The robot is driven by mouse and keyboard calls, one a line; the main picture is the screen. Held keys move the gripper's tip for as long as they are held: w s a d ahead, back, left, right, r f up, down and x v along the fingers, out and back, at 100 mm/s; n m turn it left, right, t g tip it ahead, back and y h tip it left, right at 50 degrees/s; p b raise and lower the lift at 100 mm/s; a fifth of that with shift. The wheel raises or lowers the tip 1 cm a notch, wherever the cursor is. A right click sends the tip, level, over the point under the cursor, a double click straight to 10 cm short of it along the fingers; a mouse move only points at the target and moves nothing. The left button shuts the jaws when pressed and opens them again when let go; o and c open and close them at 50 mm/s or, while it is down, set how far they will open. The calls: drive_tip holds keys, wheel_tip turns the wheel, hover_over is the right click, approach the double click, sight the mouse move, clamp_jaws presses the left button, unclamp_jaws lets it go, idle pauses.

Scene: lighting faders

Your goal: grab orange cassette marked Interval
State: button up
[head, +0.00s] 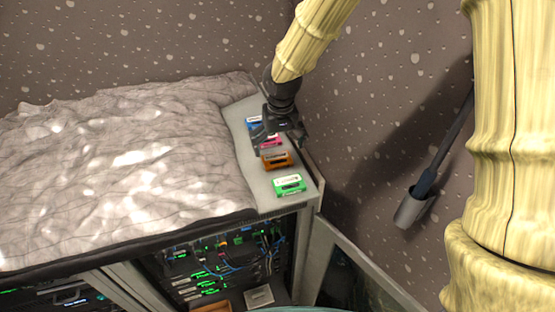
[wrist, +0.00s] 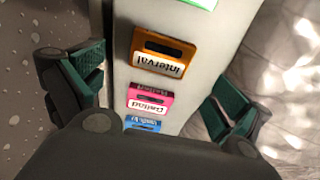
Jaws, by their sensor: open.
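The orange cassette (head: 277,161) lies flat on a narrow light shelf top (head: 301,202), between a green and a pink cassette. In the wrist view the orange cassette (wrist: 164,51) shows the word Interval, upside down on its white label. My gripper (head: 280,143) is open and hangs over the row of cassettes, near the pink and orange ones. In the wrist view my gripper (wrist: 152,86) has its dark green finger pads wide apart, one on each side of the row. Nothing is between them in grip.
The green cassette (head: 290,185) lies nearest the front; the pink cassette (wrist: 150,98) and blue cassette (wrist: 143,122) lie behind the orange one. A crumpled grey cover (head: 120,165) rises left of the shelf. A speckled wall (head: 360,110) stands close on the right. An open cabinet (head: 225,262) with wiring is below.

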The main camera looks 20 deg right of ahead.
sight(277, 159)
drive_tip(key=shift+w+f+p, duration=0.2)
drive_tip(key=shift+f+p, duration=0.9)
drive_tip(key=shift+f, duration=1.45)
drive_tip(key=c, duration=1.1)
